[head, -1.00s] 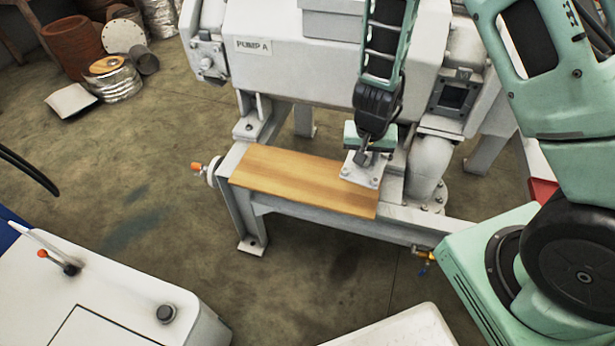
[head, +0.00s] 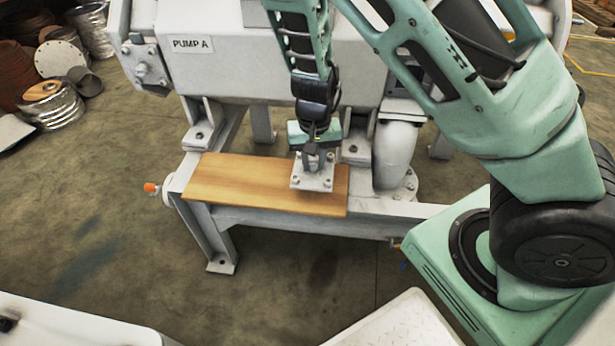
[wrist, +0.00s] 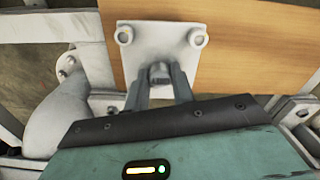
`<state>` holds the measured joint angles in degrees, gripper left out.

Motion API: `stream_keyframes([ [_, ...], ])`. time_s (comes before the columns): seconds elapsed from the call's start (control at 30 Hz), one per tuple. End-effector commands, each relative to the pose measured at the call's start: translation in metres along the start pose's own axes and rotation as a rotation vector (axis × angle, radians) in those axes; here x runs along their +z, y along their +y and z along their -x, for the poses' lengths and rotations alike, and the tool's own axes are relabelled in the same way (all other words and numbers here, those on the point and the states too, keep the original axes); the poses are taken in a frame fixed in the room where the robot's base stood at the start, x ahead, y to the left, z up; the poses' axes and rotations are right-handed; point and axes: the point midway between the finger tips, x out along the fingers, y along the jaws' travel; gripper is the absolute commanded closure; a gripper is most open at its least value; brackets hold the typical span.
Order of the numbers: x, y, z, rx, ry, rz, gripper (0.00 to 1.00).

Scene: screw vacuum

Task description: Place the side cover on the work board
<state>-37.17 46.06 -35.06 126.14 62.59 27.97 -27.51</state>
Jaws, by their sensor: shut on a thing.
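The side cover (head: 313,176) is a light grey square plate with bolts at its corners and a raised middle part. It is at the right end of the wooden work board (head: 240,182) in the head view. My gripper (head: 314,160) is above the cover and shut on its raised middle part. In the wrist view the fingers (wrist: 160,82) pinch a small grey stub of the cover (wrist: 160,45), with the board (wrist: 250,45) behind it. I cannot tell whether the cover touches the board. Part of the cover is hidden by my gripper.
The board lies on the pump's grey frame (head: 270,218). The pump body (head: 220,60) labelled PUMP A stands behind it, with a pipe elbow (head: 395,155) to the right. An orange-tipped valve handle (head: 151,187) sticks out at left. The board's left part is bare.

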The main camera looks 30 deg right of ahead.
Motion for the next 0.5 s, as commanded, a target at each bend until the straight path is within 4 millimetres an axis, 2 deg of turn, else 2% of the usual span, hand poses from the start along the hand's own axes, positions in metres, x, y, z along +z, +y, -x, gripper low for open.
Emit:
stream_keyframes([
  [0.3,0.0,0.0,-0.037,0.002,0.0,-0.001,1.0],
  [0.5,0.0,0.0,-0.043,0.0,0.001,-0.001,1.0],
])
